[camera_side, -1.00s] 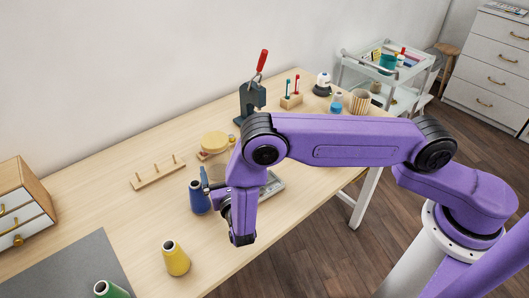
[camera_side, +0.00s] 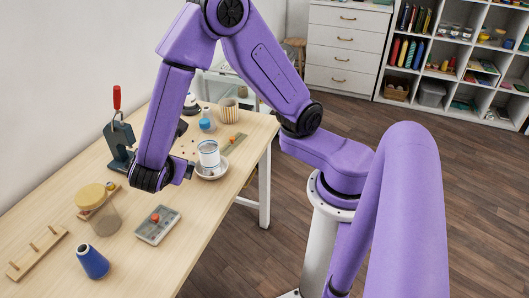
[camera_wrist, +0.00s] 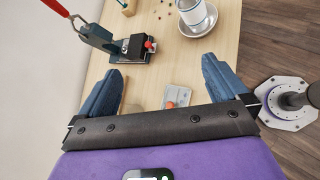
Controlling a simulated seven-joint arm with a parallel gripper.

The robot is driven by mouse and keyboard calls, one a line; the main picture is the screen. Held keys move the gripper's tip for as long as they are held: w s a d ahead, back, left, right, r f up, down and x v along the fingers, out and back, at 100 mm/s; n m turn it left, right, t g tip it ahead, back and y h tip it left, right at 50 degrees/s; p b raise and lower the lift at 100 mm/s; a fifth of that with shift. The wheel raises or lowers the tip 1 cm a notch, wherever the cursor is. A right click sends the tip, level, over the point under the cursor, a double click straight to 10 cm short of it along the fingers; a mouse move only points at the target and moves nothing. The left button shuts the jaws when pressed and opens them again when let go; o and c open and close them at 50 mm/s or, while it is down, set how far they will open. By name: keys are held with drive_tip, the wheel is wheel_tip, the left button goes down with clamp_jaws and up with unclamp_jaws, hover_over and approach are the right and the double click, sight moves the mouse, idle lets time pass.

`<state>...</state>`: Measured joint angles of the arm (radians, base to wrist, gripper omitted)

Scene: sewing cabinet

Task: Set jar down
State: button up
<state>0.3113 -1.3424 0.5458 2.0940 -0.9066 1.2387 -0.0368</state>
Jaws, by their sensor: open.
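A clear jar with a pale band (camera_side: 209,155) stands upright on a white dish (camera_side: 211,175) in the side view. The jar (camera_wrist: 192,12) also shows at the top of the wrist view, cut off by the edge. A second jar-like vessel (camera_side: 104,217) with a yellow lid (camera_side: 90,195) stands farther left. I cannot tell which one the task means. My gripper (camera_side: 184,170) is above the table between the two. In the wrist view my gripper (camera_wrist: 162,66) has its blue fingers wide apart, with nothing held between them.
A grey flat device (camera_side: 157,226) with an orange knob lies below my gripper. A dark press with a red handle (camera_side: 118,140) stands behind it. A blue spool (camera_side: 92,262) and a wooden peg rack (camera_side: 37,252) are at left. A striped cup (camera_side: 229,110) is farther back.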

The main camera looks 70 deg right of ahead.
drive_tip(key=s+d+r+m+g+y, duration=0.1)
drive_tip(key=s+m+g+y, duration=0.1)
drive_tip(key=s, duration=0.5)
drive_tip(key=s+d+r+m+g+y, duration=0.2)
drive_tip(key=s+y, duration=0.2)
drive_tip(key=s, duration=0.4)
drive_tip(key=s+d+r+m+g+y, duration=0.2)
drive_tip(key=s+m+y, duration=0.1)
drive_tip(key=s, duration=0.4)
drive_tip(key=shift+s+y, duration=0.15)
drive_tip(key=shift+y, duration=0.15)
